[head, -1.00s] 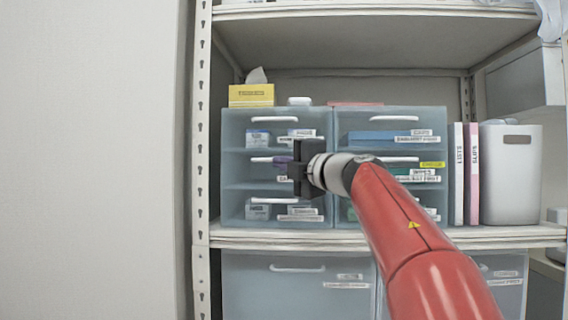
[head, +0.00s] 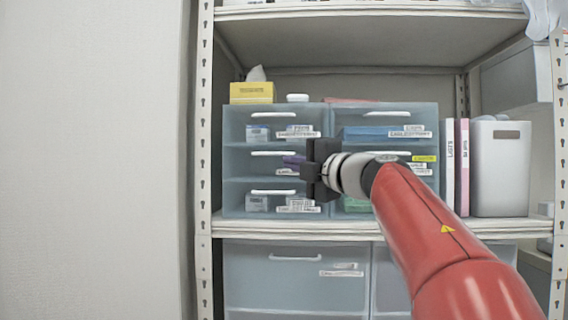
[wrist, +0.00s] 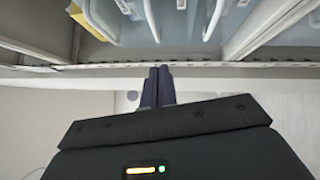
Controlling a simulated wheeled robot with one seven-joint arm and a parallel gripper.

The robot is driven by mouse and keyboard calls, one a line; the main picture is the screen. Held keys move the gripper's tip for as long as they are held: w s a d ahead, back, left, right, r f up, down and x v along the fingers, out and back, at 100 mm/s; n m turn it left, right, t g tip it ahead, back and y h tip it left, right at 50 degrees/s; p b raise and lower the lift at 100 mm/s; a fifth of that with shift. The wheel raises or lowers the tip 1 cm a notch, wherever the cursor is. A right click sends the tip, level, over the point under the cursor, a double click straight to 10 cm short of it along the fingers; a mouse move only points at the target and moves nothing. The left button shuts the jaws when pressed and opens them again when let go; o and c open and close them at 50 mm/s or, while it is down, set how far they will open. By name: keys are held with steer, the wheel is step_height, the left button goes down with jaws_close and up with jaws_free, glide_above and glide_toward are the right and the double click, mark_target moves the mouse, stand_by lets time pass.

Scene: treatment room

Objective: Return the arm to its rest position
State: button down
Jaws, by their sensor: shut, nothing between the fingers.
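My gripper (head: 308,168) is at the end of my red arm, in front of the drawer units in the head view. It points to the left and looks apart from the drawers, though the depth is hard to judge. In the wrist view its two dark fingers (wrist: 157,87) are together with nothing between them. My gripper and arm hide part of the middle and right drawers.
A metal shelf (head: 300,228) bears clear drawer units (head: 262,190), a yellow tissue box (head: 252,93), two binders (head: 455,165) and a white bin (head: 500,170). Larger drawers (head: 290,285) stand below. A bare wall (head: 90,160) is at left.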

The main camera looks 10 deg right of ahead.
steer(key=s+d+f+m+t+h, duration=0.2)
steer(key=s+d+m+t+h, duration=0.25)
steer(key=s+m+h, duration=0.4)
steer(key=s+d+f+m+g+h, duration=0.2)
steer(key=f+m+g+h, duration=0.1)
steer(key=f+m, duration=0.4)
steer(key=s+d+f+m+g+h, duration=0.1)
steer(key=s+f+m+g+h, duration=0.15)
steer(key=f+m, duration=0.5)
steer(key=s+a+f+g+y, duration=0.1)
steer(key=s+a+f+g, duration=0.2)
steer(key=f, duration=0.7)
steer(key=s+a+f+m+g+y, duration=0.1)
steer(key=s+a+f+g+y, duration=0.1)
steer(key=s+f, duration=0.6)
steer(key=s+a+f+m+g+y, duration=0.1)
steer(key=s+a+f+g, duration=0.3)
steer(key=f, duration=0.7)
steer(key=shift+s+a+f+g+y+b, duration=0.15)
steer(key=shift+s+f+g+y+b, duration=0.25)
steer(key=shift+s+g, duration=0.55)
